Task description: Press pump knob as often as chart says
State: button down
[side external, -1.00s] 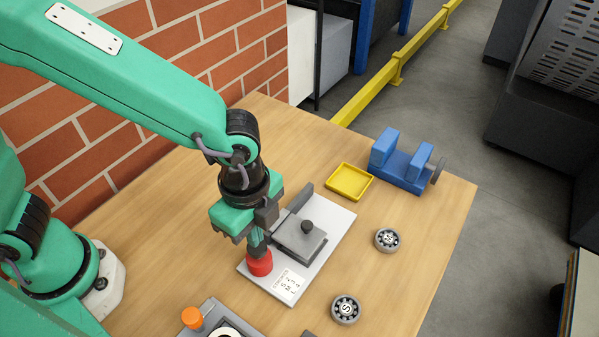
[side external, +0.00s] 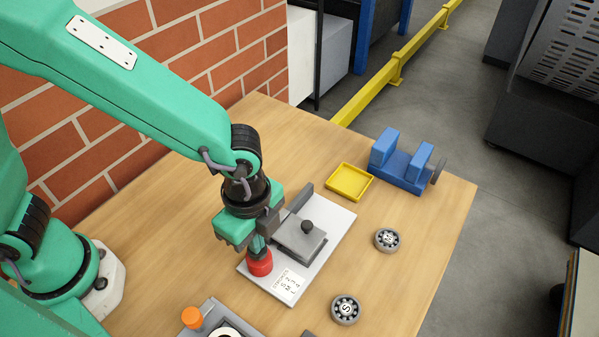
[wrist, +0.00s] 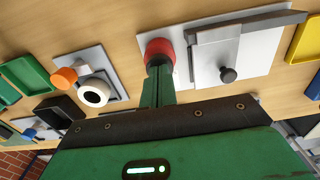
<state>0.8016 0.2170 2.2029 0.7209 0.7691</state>
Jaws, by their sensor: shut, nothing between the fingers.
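The red pump knob (side external: 260,264) stands at the near left end of a pale plate (side external: 335,227); it also shows in the wrist view (wrist: 158,48). My gripper (side external: 259,251) is shut and empty, pointing down with its fingertips at the knob's top. In the wrist view the fingertips (wrist: 158,66) overlap the knob's edge. Whether they press it down I cannot tell. The chart (side external: 289,284) lies on the plate beside the knob; it appears to read strokes S 2, M 3, L 4. A grey block with a black knob (side external: 300,240) sits on the plate.
A bearing marked S (side external: 346,309) and another bearing (side external: 387,239) lie right of the plate. A yellow tray (side external: 349,182) and blue vise (side external: 405,165) stand at the back right. A fixture with an orange knob (side external: 192,317) is at the front.

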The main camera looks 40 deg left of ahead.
jog(key=shift+f, duration=0.3)
jog(key=shift+r, duration=3.25)
